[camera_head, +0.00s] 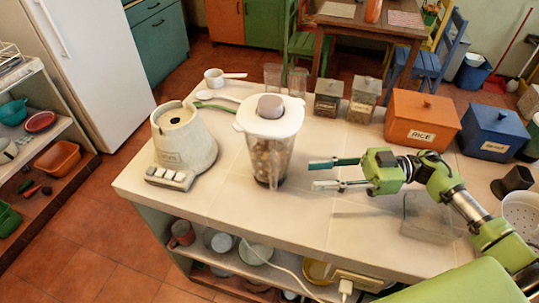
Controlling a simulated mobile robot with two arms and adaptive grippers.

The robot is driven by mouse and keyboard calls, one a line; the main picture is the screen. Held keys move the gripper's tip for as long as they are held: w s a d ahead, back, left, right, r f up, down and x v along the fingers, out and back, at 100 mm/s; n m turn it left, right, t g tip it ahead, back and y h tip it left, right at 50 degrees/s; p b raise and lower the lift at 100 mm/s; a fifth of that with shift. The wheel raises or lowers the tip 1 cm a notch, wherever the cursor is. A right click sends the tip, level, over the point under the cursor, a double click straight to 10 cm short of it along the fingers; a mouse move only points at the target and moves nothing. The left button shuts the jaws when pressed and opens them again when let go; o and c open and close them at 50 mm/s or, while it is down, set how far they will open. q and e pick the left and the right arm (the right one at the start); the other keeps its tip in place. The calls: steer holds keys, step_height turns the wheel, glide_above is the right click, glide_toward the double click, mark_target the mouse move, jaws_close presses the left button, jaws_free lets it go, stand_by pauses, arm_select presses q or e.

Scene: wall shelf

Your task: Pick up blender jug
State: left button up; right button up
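The blender jug (268,160) stands upright on the counter, clear-walled with brown contents. It has a white lid (285,125) with a grey cap. The cream blender base (185,140) with its buttons stands to the left, apart from the jug. My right gripper (324,174) comes in from the right with its fingers spread and pointing left at the jug. It is open and empty, a short gap from the jug's right side. My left gripper is not in view.
Spice jars (329,98), an orange rice box (421,122) and a blue box (491,132) stand along the counter's back. A clear container (428,218) sits under my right arm. The counter in front of the jug is clear.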

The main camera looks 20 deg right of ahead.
mark_target(274, 189)
steer(key=p+x, duration=0.1)
steer(key=x, duration=0.2)
steer(key=p+x, duration=0.1)
steer(key=x, duration=0.3)
steer(key=p+x, duration=0.1)
steer(key=x, duration=0.3)
steer(key=shift+s+a+f+p, duration=0.1)
steer(key=shift+f+p, duration=0.15)
steer(key=shift+p, duration=0.15)
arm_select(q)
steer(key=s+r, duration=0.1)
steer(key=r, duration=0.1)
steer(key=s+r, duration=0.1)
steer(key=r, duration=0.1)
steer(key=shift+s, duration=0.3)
arm_select(e)
jaws_close()
